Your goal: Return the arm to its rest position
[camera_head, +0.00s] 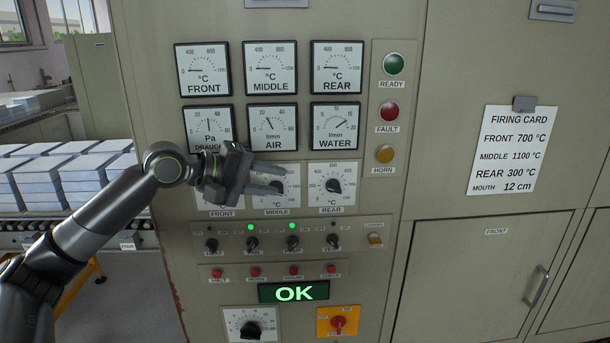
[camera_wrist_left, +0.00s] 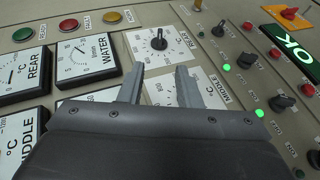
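My left arm reaches in from the left in the head view, and my left gripper (camera_head: 268,181) is in front of the panel's dial row. Its two fingers are apart with nothing between them. They partly cover the middle dial plate (camera_head: 287,203) and hide most of the front dial plate (camera_head: 229,213). In the left wrist view the open fingers (camera_wrist_left: 158,87) point towards the panel, with the rear dial knob (camera_wrist_left: 159,43) beyond them. I cannot tell whether the fingers touch the panel. My right gripper is in neither view.
Gauges (camera_head: 270,68) fill the panel above the gripper. Switches (camera_head: 252,243), red buttons (camera_head: 255,272), a green OK display (camera_head: 293,292) and a red-yellow rotary switch (camera_head: 338,321) lie below. A firing card (camera_head: 513,150) hangs at right. Stacked pale slabs (camera_head: 45,185) stand at left.

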